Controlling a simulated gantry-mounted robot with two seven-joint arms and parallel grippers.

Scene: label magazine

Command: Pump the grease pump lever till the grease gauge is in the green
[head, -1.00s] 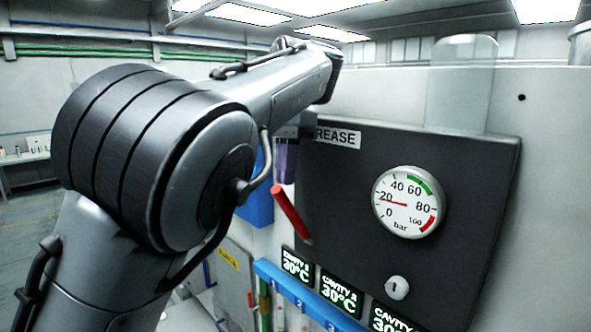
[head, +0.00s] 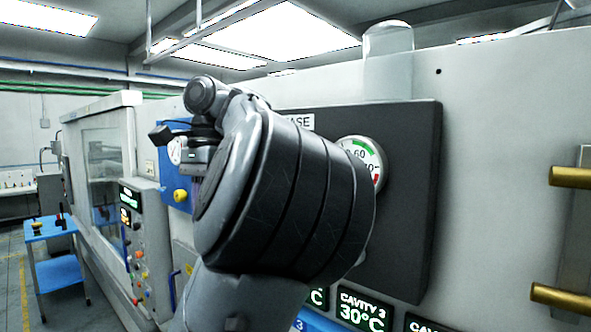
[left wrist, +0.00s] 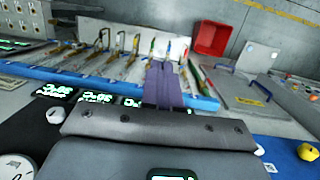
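The dark grease pump panel (head: 410,200) is on the right in the head view, largely covered by my left arm. The round white grease gauge (head: 372,158) is half hidden behind that arm. Its green band shows at the top, but I cannot read the needle. A cut-off part of the gauge also shows in the left wrist view (left wrist: 14,168). The red lever is not visible in either current view. My left gripper (left wrist: 164,84) shows in the left wrist view with its purple fingers together and nothing visible between them. My right gripper is not in view.
Cavity displays (head: 364,311) sit below the panel. In the left wrist view, a blue rail (left wrist: 110,82) with several hoses runs past the fingers, and a red bin (left wrist: 212,38) stands beyond. Brass bars (head: 572,178) project at the right. A blue cart (head: 58,272) stands far left.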

